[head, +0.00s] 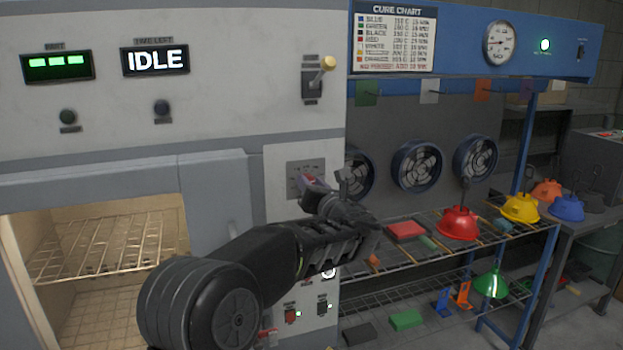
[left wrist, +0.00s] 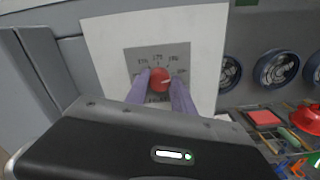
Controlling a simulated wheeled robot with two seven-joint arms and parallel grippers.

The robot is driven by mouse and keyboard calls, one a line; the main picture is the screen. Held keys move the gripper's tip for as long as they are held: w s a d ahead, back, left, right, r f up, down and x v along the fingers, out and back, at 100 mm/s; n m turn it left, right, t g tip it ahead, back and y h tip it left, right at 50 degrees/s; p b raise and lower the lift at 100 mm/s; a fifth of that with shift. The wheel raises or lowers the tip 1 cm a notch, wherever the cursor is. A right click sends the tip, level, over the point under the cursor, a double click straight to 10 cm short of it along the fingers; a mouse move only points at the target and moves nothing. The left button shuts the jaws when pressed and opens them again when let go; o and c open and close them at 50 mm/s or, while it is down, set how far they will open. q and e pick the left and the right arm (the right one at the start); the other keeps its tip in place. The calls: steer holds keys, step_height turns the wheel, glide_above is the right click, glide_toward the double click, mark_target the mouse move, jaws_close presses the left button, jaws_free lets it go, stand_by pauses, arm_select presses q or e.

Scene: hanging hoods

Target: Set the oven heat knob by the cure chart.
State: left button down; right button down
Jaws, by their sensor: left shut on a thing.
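The oven heat knob is red (left wrist: 160,80) and sits on a grey dial plate (left wrist: 137,56) with printed numbers around it, on a white panel. Its white pointer mark points to the right and slightly up in the left wrist view. My left gripper (left wrist: 162,92) is shut on the knob, one finger on each side. In the head view the left gripper (head: 318,190) reaches the dial plate (head: 300,166) and hides the knob. The cure chart (head: 394,38) hangs at upper right with rows by colour; its numbers are hard to read. My right gripper is not in view.
The oven display reads IDLE (head: 155,60). A lever with a yellow ball (head: 328,63) is above the dial. The oven chamber is open, with a wire rack (head: 105,245). A red hood (head: 458,224) and a yellow hood (head: 520,208) are at the right.

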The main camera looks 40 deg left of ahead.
arm_select(q)
steer(key=shift+f, duration=0.15)
steer(key=c, duration=1.1)
jaws_free()
steer(key=shift+d, duration=0.1)
steer(key=b+v, duration=0.2)
steer(key=v, duration=0.5)
steer(key=shift+s+d+b, duration=0.2)
steer(key=shift+d+b, duration=0.05)
steer(key=shift+b, duration=0.05)
